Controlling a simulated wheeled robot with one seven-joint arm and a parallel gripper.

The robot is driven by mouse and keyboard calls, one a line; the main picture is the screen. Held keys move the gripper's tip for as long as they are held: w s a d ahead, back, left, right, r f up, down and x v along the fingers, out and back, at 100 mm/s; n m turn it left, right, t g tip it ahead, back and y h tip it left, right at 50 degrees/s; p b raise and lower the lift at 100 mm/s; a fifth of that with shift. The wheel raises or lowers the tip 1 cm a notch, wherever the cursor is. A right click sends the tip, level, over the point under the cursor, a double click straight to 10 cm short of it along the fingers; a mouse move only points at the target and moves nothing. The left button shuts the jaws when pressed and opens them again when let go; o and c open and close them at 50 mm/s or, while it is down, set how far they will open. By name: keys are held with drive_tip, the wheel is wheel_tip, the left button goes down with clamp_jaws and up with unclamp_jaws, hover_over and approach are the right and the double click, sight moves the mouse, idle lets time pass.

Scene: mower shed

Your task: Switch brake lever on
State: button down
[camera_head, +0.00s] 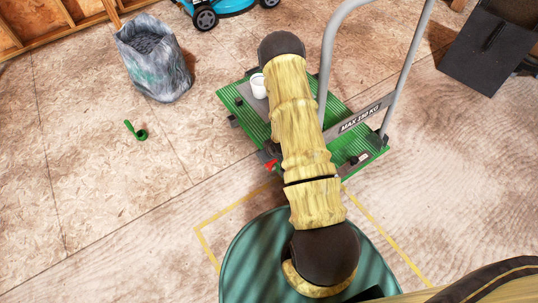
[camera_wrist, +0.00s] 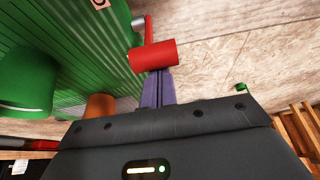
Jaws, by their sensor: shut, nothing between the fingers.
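A red brake lever (camera_head: 271,165) sits at the near left edge of the green platform cart (camera_head: 365,158). In the wrist view the lever ends in a red cylindrical pedal or grip (camera_wrist: 152,55) on a thin red arm that runs up to a grey part on the cart's edge. My gripper (camera_wrist: 161,80) is shut and empty, its fingertips right at the lower side of the red cylinder. I cannot tell whether they touch it. The ribbed green deck (camera_wrist: 60,30) fills the wrist view's left. My arm hides the gripper and part of the cart in the head view.
The cart carries a white pot (camera_head: 258,86), and a green pot (camera_wrist: 27,82) and brown pot (camera_wrist: 100,105). Its grey handle (camera_head: 325,60) rises at the right. A sack (camera_head: 153,58) and green item (camera_head: 137,131) are on the left floor, otherwise mostly clear.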

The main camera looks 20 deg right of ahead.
drive_tip(key=shift+s+d+f+p, duration=0.15)
drive_tip(key=shift+s+p, duration=0.15)
drive_tip(key=shift+s, duration=0.3)
drive_tip(key=shift+s+f+p, duration=0.25)
drive_tip(key=shift+s+p, duration=0.1)
drive_tip(key=shift+s, duration=0.25)
idle(0.3)
drive_tip(key=shift+r, duration=0.1)
idle(0.3)
